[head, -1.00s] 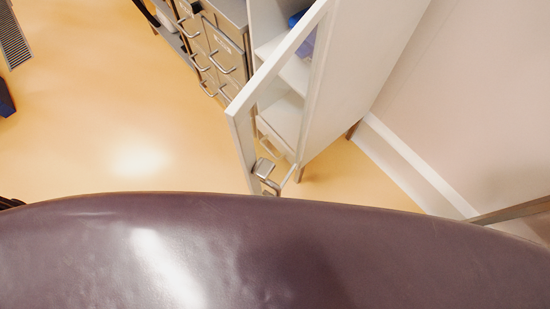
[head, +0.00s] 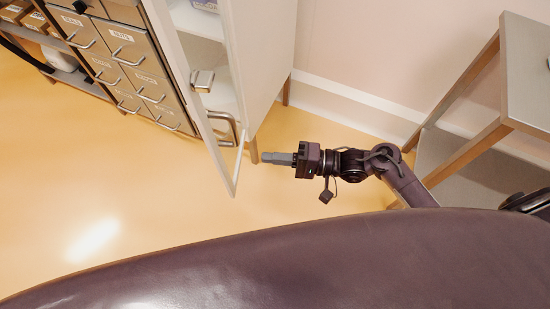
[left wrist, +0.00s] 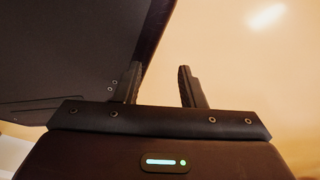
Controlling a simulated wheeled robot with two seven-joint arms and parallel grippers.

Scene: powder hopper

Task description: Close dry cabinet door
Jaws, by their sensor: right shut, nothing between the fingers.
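The dry cabinet (head: 270,50) is a tall white cabinet at the top middle of the head view. Its door (head: 191,90), a pale frame with a clear pane, stands open, swung out toward me. A metal handle (head: 225,127) shows near the door's lower end, and shelves show through the pane. My right gripper (head: 270,158) is shut and empty, just right of the door's lower end; I cannot tell whether it touches. My left gripper (left wrist: 160,86) shows only in the left wrist view, open with nothing between its fingers.
A grey drawer cabinet (head: 125,60) with several handles stands left of the dry cabinet. A table with wooden legs (head: 465,75) is at the right. The yellow floor (head: 150,190) is clear in front. A dark panel (left wrist: 60,60) is beside my left gripper.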

